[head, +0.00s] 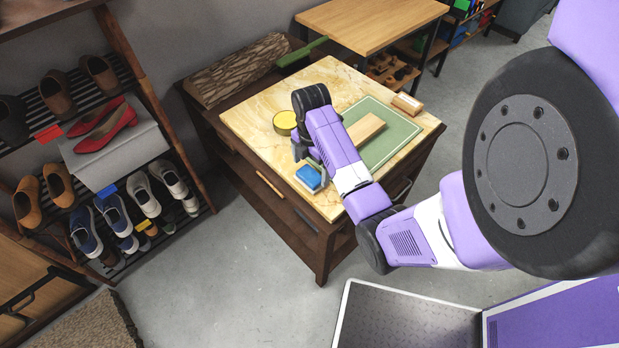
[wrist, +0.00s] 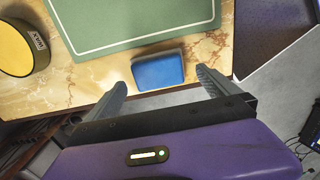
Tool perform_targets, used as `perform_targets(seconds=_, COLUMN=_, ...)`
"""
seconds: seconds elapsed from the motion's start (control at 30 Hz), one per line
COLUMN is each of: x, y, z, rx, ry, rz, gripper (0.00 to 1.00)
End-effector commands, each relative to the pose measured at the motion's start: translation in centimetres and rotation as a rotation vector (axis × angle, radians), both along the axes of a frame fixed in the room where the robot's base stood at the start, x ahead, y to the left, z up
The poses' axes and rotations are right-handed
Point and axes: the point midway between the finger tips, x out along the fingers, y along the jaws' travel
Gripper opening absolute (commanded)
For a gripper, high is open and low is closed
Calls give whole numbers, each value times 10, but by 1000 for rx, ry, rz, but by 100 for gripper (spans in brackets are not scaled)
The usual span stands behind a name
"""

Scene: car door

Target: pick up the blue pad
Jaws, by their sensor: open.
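The blue pad (head: 309,177) lies on the marble-like top of a wooden cabinet (head: 325,205), near its front edge. In the wrist view the blue pad (wrist: 158,70) lies ahead of my gripper (wrist: 160,86), between the lines of its two fingers. The fingers are open and spread wider than the pad, with nothing held. In the head view my gripper (head: 306,158) is beside the pad, and my arm partly hides its fingers.
A green mat (wrist: 130,22) lies just beyond the pad, with a wooden block (head: 366,128) on it. A yellow wax tin (wrist: 16,50) stands to the left. A log (head: 238,70) lies at the back. A shoe rack (head: 95,95) stands at the left.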

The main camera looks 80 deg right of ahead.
Motion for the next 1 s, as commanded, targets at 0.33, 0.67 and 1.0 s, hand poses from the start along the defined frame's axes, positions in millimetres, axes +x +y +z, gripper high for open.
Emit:
perform_targets(seconds=0.33, x=3, y=0, z=-42, rx=0, ry=0, rz=0, gripper=100)
perform_targets(seconds=0.67, x=3, y=-1, z=-44, rx=-1, ry=-1, rz=-1, gripper=86)
perform_targets(seconds=1.0, x=3, y=-1, z=-44, rx=-1, ry=-2, rz=-1, gripper=44)
